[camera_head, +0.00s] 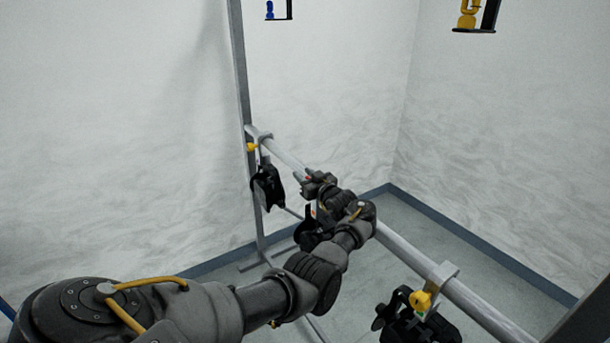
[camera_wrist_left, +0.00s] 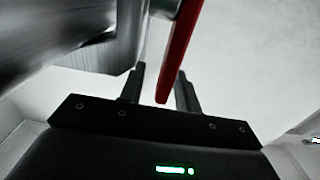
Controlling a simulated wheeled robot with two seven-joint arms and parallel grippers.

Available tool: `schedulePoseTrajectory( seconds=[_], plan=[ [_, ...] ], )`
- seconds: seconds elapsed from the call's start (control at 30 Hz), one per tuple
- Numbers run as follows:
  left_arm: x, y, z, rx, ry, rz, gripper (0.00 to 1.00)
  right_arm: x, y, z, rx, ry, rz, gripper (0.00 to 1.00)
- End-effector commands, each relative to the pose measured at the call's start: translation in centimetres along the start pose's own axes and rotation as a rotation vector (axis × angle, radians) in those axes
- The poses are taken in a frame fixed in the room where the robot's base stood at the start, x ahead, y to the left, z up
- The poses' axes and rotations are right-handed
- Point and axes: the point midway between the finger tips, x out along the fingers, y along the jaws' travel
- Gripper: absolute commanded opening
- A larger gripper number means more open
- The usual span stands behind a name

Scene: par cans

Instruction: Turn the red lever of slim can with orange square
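The red lever (camera_wrist_left: 182,48) comes down from the top of the left wrist view, its lower end between my left gripper's fingers (camera_wrist_left: 160,92). The fingers are apart, with gaps visible on both sides of the lever. In the head view my left gripper (camera_head: 312,180) is at the pipe, above the middle black can (camera_head: 310,235); a tiny red patch shows at the fingers. My arm partly hides this can. A small orange-red spot shows on it, too small to tell as a square. My right gripper is not in view.
A silver pipe (camera_head: 400,247) runs diagonally on a grey upright stand (camera_head: 243,85). Another black can (camera_head: 266,187) hangs behind left, and one (camera_head: 418,325) hangs front right by a clamp with a yellow knob (camera_head: 420,300). A silver metal surface (camera_wrist_left: 75,35) is close beside the left fingers.

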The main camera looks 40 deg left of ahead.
Motion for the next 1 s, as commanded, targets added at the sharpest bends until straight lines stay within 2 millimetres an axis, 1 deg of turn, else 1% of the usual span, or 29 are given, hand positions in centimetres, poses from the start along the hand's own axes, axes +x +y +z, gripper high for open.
schedulePoseTrajectory(
  seconds=[0.17, 0.4, 0.43, 0.77, 0.87, 1.0],
  plan=[
    [0.0, 0.0, 0.0, 0.0, 0.0, 0.0, 0.33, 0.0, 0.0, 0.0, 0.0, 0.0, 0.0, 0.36],
    [0.0, 0.0, 0.0, 0.0, 0.0, 0.0, 0.01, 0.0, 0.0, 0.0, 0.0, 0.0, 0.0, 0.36],
    [0.0, 0.0, 0.0, 0.0, 0.0, 0.0, 0.0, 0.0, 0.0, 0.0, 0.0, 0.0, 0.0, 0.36],
    [-0.1, 0.1, 0.0, 0.0, -0.003, 0.001, 0.0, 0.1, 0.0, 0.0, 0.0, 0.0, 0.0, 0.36],
    [-0.2, 0.4, 0.1, -0.002, -0.017, 0.006, 0.0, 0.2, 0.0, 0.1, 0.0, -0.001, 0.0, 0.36],
    [-0.6, 1.5, 0.3, -0.003, -0.064, 0.021, 0.0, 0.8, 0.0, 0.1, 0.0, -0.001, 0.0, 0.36]
  ],
)
